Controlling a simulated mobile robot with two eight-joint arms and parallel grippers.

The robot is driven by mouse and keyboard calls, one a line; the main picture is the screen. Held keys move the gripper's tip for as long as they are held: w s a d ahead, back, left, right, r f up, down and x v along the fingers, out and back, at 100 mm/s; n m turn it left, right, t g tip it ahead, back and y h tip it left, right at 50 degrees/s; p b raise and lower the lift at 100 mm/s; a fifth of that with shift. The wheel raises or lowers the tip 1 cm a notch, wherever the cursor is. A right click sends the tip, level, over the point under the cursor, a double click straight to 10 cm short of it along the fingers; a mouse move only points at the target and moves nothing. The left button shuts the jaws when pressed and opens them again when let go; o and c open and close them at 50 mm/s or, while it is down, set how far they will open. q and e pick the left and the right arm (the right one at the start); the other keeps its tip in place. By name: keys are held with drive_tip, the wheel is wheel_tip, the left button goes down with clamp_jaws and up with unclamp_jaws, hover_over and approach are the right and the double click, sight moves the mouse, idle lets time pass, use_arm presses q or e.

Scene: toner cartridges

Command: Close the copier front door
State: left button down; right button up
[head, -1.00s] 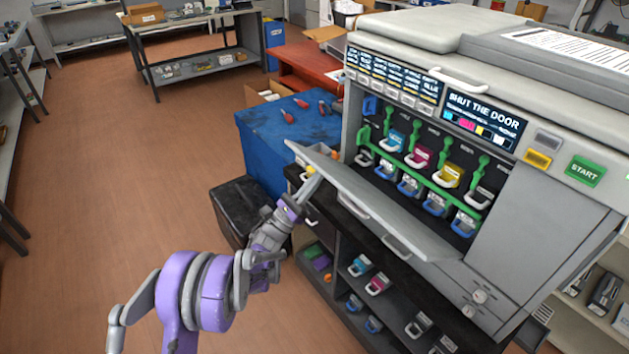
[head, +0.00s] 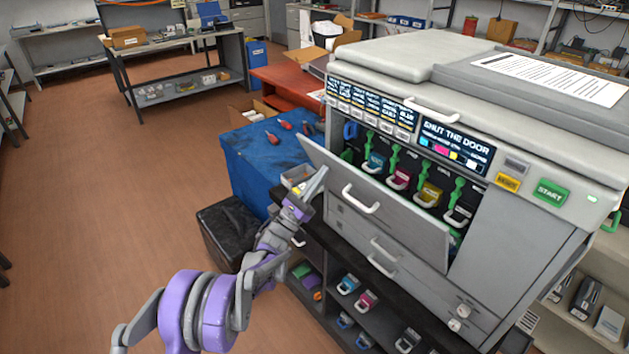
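The copier (head: 520,230) stands at the right, and its screen (head: 455,142) reads "SHUT THE DOOR". Its grey front door (head: 395,222) is hinged along the bottom and stands partly open, tilted outward with its upper edge away from the body. A white handle (head: 360,200) is on its outer face. Coloured cartridges (head: 400,177) and green levers show above the door; it hides the lower ones. My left gripper (head: 321,178) is at the door's left end, its tip against or just beside the outer face. Whether its fingers are apart is unclear. My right gripper is out of view.
A blue cabinet (head: 250,165) with red-handled tools stands left of the copier, with a black box (head: 228,235) before it. Below the copier, a dark shelf (head: 330,310) holds cartridges. The floor (head: 110,190) at left is clear.

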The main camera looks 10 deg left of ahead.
sight(331, 165)
use_arm(q)
drive_tip(key=p+x, duration=0.1)
drive_tip(key=x, duration=0.3)
drive_tip(key=shift+w+d+f, duration=0.1)
drive_tip(key=shift+w+f, duration=0.05)
drive_tip(key=shift+f, duration=0.1)
drive_tip(key=shift+w+d, duration=0.15)
drive_tip(key=shift+w, duration=0.05)
drive_tip(key=shift+s, duration=0.1)
